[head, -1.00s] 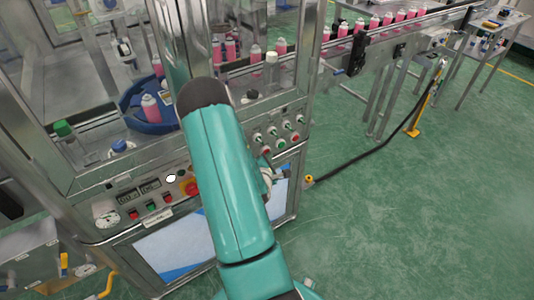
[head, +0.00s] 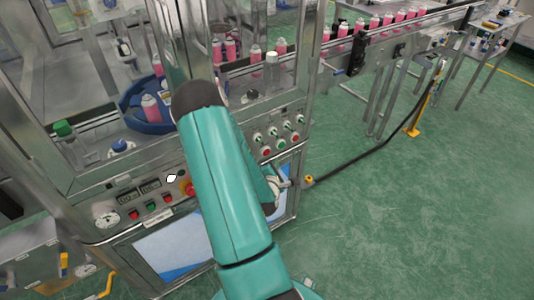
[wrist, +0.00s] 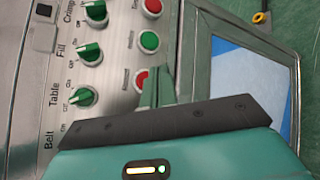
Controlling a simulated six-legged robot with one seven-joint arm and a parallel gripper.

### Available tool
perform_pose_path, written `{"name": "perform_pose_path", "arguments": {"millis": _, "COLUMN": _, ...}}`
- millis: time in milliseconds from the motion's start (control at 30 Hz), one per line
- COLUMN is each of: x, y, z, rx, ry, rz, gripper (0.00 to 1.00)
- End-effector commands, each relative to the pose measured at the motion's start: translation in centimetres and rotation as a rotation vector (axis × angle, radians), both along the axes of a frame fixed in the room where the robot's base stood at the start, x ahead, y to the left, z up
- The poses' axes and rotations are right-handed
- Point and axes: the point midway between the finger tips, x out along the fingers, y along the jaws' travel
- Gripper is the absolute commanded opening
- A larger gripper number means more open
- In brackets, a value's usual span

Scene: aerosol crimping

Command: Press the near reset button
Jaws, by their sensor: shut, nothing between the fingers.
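The control panel has a row of round buttons. The red button nearest my gripper (wrist: 141,80) is partly covered by a finger in the wrist view; it also shows in the head view (head: 266,150). A green button (wrist: 149,41) and a far red button (wrist: 152,8) continue the row. Their labels are too blurred to read, so I cannot tell which is the reset. My gripper (wrist: 166,84) is shut and empty, its tips over or beside the nearest red button; contact cannot be told. In the head view my arm hides most of it.
Green knobs (wrist: 82,97) line the panel beside the buttons. A second panel at left has a red emergency knob (head: 188,188) and small buttons (head: 151,205). Pink cans (head: 151,108) stand behind the machine frame. A black cable (head: 380,150) crosses the floor at right.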

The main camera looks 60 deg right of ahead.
Motion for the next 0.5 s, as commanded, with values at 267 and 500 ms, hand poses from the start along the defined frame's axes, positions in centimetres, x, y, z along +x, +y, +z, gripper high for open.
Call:
{"name": "perform_pose_path", "arguments": {"millis": 267, "x": -2.1, "y": 1.0, "z": -0.1, "rx": 0.001, "ry": 0.002, "rz": -0.001, "gripper": 0.00}}
{"name": "perform_pose_path", "arguments": {"millis": 500, "x": -2.2, "y": 1.1, "z": 0.0, "rx": 0.001, "ry": 0.000, "rz": -0.001, "gripper": 0.00}}
